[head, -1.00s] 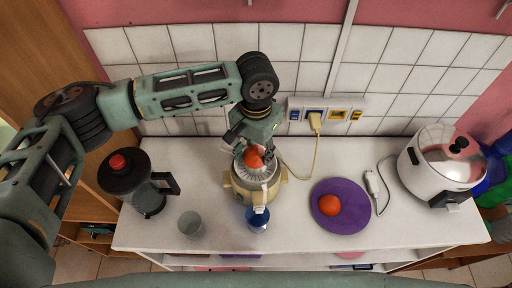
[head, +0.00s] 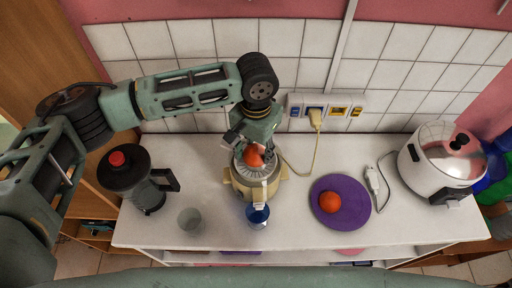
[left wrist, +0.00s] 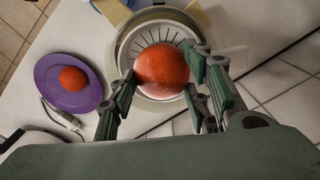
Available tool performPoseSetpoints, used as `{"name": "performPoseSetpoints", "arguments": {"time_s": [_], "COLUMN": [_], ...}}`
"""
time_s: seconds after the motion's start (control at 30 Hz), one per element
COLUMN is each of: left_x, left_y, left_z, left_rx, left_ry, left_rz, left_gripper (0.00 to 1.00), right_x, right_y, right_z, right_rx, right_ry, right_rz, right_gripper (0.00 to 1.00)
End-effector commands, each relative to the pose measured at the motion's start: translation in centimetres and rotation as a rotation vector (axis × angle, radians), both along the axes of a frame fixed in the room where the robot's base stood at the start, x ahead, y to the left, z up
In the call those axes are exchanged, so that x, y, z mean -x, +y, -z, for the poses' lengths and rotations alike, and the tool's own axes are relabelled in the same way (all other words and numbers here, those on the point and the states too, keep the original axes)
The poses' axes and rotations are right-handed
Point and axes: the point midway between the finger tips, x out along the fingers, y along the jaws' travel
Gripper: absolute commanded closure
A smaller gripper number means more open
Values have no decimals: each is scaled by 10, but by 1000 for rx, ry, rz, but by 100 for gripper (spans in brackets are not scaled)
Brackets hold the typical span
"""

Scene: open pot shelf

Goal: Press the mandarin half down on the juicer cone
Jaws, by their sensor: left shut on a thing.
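The mandarin half (head: 254,156) is orange and sits over the middle of the juicer (head: 256,186), a cream and grey machine on the white counter. My left gripper (head: 246,150) reaches down from above and is shut on the mandarin half. In the left wrist view the fingers (left wrist: 158,88) lie on both sides of the mandarin half (left wrist: 162,70), above the slotted strainer of the juicer (left wrist: 128,40). The cone is hidden under the fruit, so I cannot tell how firmly they touch. My right gripper is not in view.
A blue glass (head: 257,215) stands at the juicer's front and a clear glass (head: 190,221) to its left. A black press pot (head: 140,180) is at left. A purple plate (head: 352,215) bears another orange fruit (head: 330,202). A steel cooker (head: 440,165) stands at right.

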Motion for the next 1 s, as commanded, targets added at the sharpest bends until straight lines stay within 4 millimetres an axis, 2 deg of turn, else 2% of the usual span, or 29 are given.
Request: {"name": "performPoseSetpoints", "arguments": {"time_s": [1.0], "left_x": [0], "left_y": [0], "left_z": [13], "left_rx": [1], "left_ry": [1], "left_rz": [0], "left_gripper": [79], "right_x": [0], "right_y": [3], "right_z": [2], "right_rx": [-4], "right_ry": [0], "right_rz": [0], "right_gripper": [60]}}
